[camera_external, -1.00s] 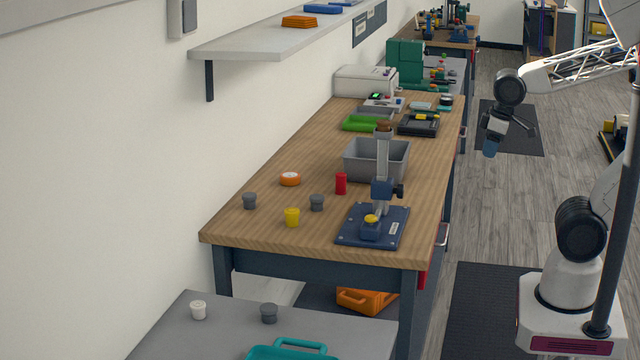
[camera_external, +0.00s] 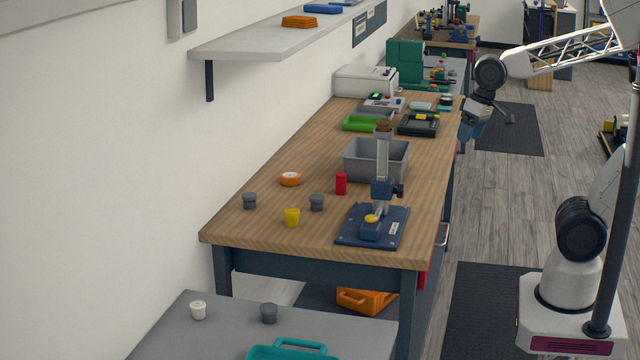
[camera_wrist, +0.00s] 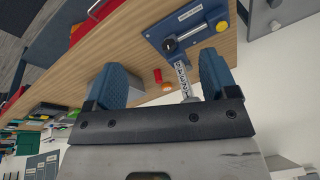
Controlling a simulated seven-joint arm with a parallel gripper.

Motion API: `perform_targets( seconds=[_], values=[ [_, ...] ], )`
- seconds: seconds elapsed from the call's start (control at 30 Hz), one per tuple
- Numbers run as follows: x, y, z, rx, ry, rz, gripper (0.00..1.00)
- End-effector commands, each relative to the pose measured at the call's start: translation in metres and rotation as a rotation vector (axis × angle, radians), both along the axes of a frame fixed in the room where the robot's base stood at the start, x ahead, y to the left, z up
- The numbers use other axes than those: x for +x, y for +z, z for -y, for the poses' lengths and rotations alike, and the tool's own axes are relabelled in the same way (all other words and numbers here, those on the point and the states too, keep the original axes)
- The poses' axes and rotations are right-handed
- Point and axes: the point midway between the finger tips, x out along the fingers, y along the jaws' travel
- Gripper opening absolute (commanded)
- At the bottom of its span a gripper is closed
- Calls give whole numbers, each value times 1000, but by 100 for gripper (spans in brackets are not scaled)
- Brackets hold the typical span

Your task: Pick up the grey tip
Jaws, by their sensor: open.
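Three small dark grey, cup-like pieces may be the grey tip; I cannot tell which is meant. One grey piece (camera_external: 250,201) stands at the left of the wooden bench, another (camera_external: 316,203) stands between the yellow cup and the red cylinder, and a third (camera_external: 269,313) stands on the near grey table. My gripper (camera_external: 466,132) is at the bench's right edge, far behind and right of them. In the wrist view its two blue fingers (camera_wrist: 165,80) are apart, with nothing held between them.
A blue press stand (camera_external: 372,226) with an upright column, a grey bin (camera_external: 376,161), a red cylinder (camera_external: 341,184), a yellow cup (camera_external: 292,217) and an orange disc (camera_external: 290,179) occupy the wooden bench (camera_external: 245,232). A shelf (camera_external: 270,42) overhangs its left side.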

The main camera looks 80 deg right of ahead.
Motion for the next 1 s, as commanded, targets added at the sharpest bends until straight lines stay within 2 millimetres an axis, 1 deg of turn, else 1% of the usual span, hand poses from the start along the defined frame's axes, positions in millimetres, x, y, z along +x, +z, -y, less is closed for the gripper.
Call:
perform_targets(
  seconds=[0.03,0.27,0.3,0.37,0.6,0.67,0.7,0.8,0.9,1.0],
  values=[
    [15,8,-1,32,-65,2,79],
    [88,47,-8,221,-431,7,79],
    [101,54,-9,255,-495,5,79],
    [121,63,-11,307,-589,0,79],
    [200,93,-14,506,-955,-42,79],
    [219,99,-14,551,-1040,-57,79],
    [232,101,-14,578,-1094,-69,79],
    [263,104,-13,637,-1221,-98,79],
    [292,102,-11,677,-1332,-129,79],
    [319,94,-8,697,-1427,-158,79]
  ],
)
